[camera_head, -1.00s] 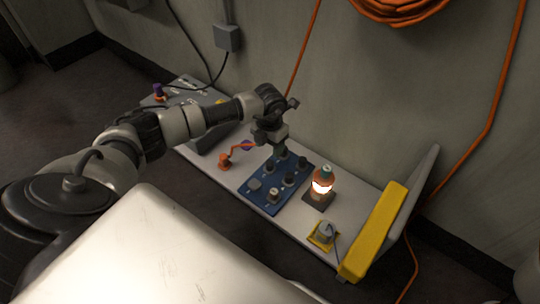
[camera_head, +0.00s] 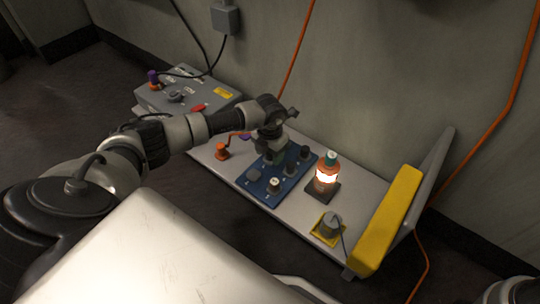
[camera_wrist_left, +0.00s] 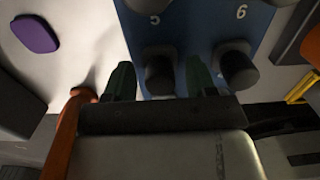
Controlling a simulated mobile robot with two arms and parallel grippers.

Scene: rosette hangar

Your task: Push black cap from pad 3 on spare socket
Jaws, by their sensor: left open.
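A blue board (camera_head: 268,199) on the bench carries several dark knob-like caps. One black cap (camera_head: 304,153) is at its far right corner; another piece (camera_head: 273,185) near the front has a pale top. My left gripper (camera_head: 272,158) points down over the board's far left part. In the left wrist view its open fingers (camera_wrist_left: 160,72) stand either side of a black cap (camera_wrist_left: 159,76) by a mark like 5. A second black cap (camera_wrist_left: 237,68) is right of the fingers. Contact is unclear. Pad 3 and the spare socket cannot be told apart by label.
A lit orange lamp (camera_head: 326,179) stands right of the board. A grey plug on a yellow plate (camera_head: 323,238) and a yellow block (camera_head: 388,220) are farther right. An orange crank-like piece (camera_head: 222,152) is left. A grey control box (camera_head: 190,92) is at the back left.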

